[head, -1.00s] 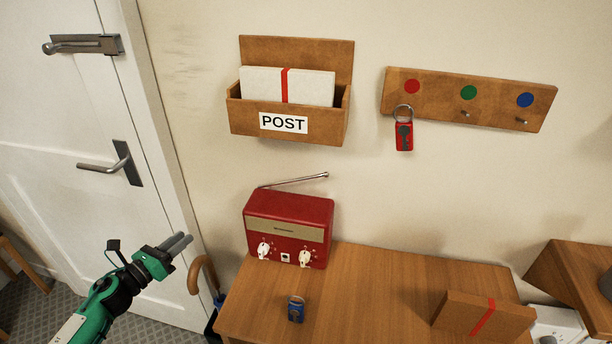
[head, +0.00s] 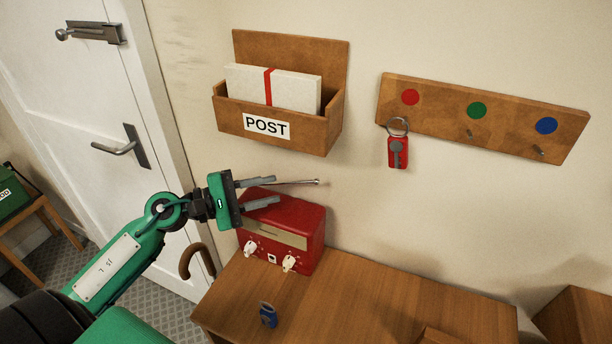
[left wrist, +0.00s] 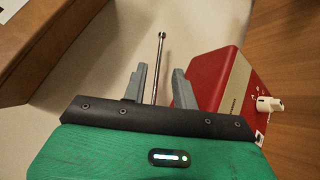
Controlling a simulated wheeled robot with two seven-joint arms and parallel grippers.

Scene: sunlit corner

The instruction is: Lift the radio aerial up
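The red radio (head: 300,222) stands at the left back of the wooden table, against the wall. Its thin metal aerial (head: 300,182) lies low, slanting slightly up to the right above the radio's top. My left gripper (head: 277,189) is open at the aerial, over the radio's top left. In the left wrist view the aerial (left wrist: 160,50) runs between the two spread fingers (left wrist: 160,72), with gaps on both sides, and its tip shows beyond them. The radio (left wrist: 215,85) is just right of the fingers there. The aerial's base is hidden. My right gripper is not in view.
The wooden post box (head: 325,135) holding a white parcel (head: 295,90) hangs above the radio. A key rack (head: 440,115) with a red key tag (head: 398,152) is to the right. A blue tag (head: 268,316) lies on the table (head: 370,295), whose middle is clear.

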